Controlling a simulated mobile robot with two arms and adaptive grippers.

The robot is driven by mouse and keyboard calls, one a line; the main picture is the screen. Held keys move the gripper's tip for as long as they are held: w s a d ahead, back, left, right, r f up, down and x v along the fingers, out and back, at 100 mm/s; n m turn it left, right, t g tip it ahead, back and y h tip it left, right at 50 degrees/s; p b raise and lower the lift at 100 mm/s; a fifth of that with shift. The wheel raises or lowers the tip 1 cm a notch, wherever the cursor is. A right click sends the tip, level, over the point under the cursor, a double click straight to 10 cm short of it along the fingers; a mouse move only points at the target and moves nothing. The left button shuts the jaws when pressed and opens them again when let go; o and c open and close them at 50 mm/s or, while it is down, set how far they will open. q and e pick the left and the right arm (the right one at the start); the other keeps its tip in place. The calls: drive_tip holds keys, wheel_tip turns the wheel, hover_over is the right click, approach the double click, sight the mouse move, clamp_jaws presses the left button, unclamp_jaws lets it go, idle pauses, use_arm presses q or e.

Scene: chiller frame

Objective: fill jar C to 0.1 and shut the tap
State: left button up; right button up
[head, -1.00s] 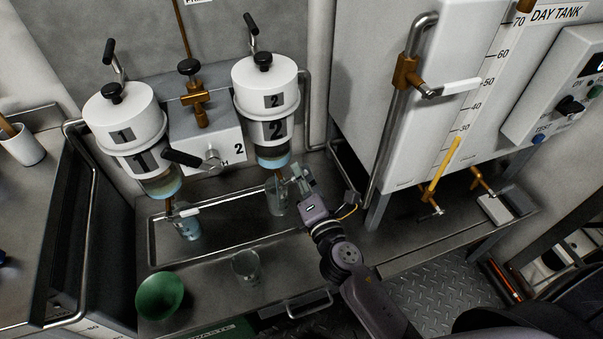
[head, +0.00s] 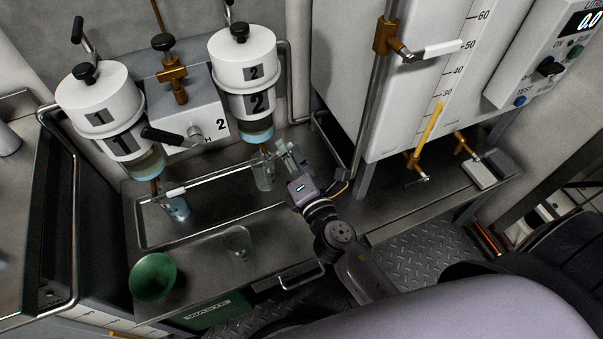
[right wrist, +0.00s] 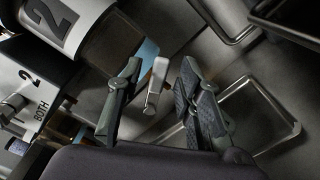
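A clear jar (head: 264,174) stands under the number 2 filter pot (head: 247,90). Another jar (head: 177,208), with bluish liquid, stands under the number 1 pot (head: 112,125). A third, empty-looking jar (head: 238,244) stands in front of the sink tray. I cannot read a letter on any jar. My right gripper (head: 287,155) is just right of the number 2 pot's outlet, beside its jar. In the right wrist view my right gripper (right wrist: 160,68) is open, and a pale tap lever (right wrist: 155,86) shows between its fingers. I cannot tell whether they touch it. My left gripper is out of view.
A white day tank (head: 350,90) with a level scale and brown taps stands right of my right gripper. A bent metal pipe (head: 322,135) runs close behind the gripper. The sink tray's front part is clear.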

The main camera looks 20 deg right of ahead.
drive_tip(key=s, duration=1)
drive_tip(key=shift+d, duration=0.15)
idle(1.2)
